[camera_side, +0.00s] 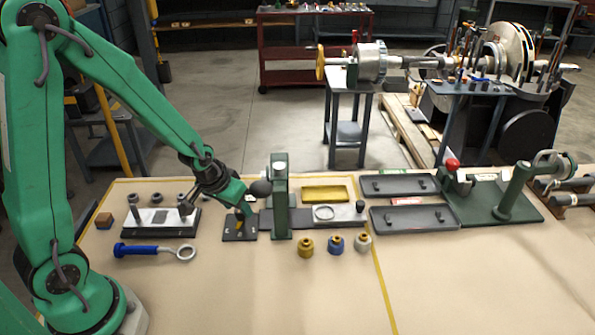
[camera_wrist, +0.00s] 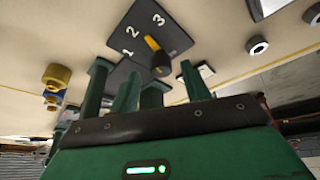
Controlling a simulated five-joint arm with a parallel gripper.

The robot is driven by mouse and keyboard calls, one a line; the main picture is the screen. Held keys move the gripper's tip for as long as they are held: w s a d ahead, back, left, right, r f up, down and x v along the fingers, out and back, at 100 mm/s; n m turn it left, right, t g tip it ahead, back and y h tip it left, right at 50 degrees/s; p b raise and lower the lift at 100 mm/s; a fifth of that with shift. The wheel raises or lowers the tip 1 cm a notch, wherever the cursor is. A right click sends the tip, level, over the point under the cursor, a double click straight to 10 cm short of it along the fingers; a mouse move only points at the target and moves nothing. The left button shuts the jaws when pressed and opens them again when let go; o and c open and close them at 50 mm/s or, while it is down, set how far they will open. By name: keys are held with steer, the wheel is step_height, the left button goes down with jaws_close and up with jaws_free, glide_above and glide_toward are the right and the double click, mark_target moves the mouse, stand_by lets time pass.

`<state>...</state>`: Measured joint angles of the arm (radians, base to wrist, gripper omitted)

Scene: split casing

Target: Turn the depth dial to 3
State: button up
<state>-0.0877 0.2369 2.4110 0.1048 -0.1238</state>
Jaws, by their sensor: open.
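The depth dial is a dark knob (camera_wrist: 161,64) with a yellow pointer (camera_wrist: 151,42), on a dark plate (camera_wrist: 125,72) marked 1, 2 and 3 in white. In the wrist view the pointer aims roughly between 2 and 3; the exact setting is hard to tell. In the side view the plate (camera_side: 232,234) lies on the bench, with a bit of yellow pointer (camera_side: 240,222) showing. My gripper (camera_side: 243,209) is just above the dial, hiding part of it. In the wrist view my gripper (camera_wrist: 160,83) has its fingers apart, with the knob beyond them. Contact cannot be told.
A green upright post (camera_side: 281,195) stands close right of my gripper. Bare bench lies nearer the front.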

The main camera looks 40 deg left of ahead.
steer(key=shift+x, duration=0.8)
steer(key=shift+c, duration=0.2)
steer(key=c, duration=0.9)
